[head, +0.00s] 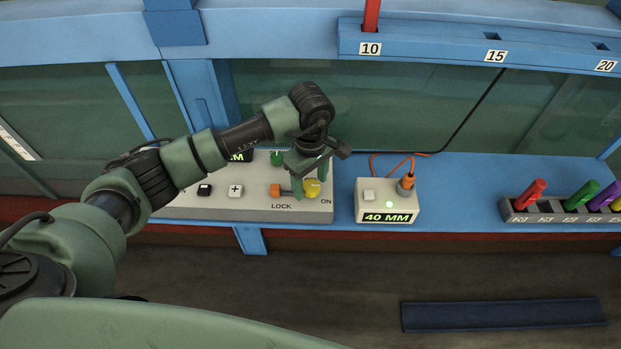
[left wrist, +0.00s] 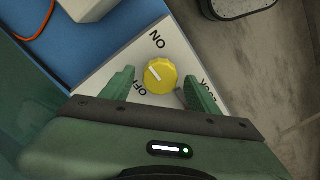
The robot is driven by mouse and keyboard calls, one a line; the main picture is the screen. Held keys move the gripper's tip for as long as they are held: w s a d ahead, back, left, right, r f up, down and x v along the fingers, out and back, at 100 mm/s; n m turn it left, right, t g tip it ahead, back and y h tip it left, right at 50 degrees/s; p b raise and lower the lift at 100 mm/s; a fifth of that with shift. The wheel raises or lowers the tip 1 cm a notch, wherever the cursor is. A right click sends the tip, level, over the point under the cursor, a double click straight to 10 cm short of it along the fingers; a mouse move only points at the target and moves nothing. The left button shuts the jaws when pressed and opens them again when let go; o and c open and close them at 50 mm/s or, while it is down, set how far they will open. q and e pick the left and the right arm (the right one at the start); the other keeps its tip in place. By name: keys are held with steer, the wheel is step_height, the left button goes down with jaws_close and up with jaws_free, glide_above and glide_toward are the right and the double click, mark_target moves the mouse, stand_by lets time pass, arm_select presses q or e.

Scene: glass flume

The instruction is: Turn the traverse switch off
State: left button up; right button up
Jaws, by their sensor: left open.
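The traverse switch is a yellow round knob (head: 313,188) on the white control panel (head: 240,209), near its right end. It also shows in the left wrist view (left wrist: 160,76), with ON and OFF printed beside it. Its white pointer line points up-left in that view, between the two labels. My left gripper (head: 311,182) is open over the knob, pointing down. In the left wrist view its two green fingers (left wrist: 160,82) stand on either side of the knob, with visible gaps. In the head view the gripper partly hides the knob. My right gripper is not in view.
An orange lever (head: 276,190) marked LOCK sits just left of the knob. A white box (head: 387,203) reading 40 MM, with an orange cable, stands to the right. A rack (head: 560,218) of coloured pegs is further right. Buttons (head: 236,190) lie left on the panel.

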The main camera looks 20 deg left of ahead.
arm_select(q)
jaws_close()
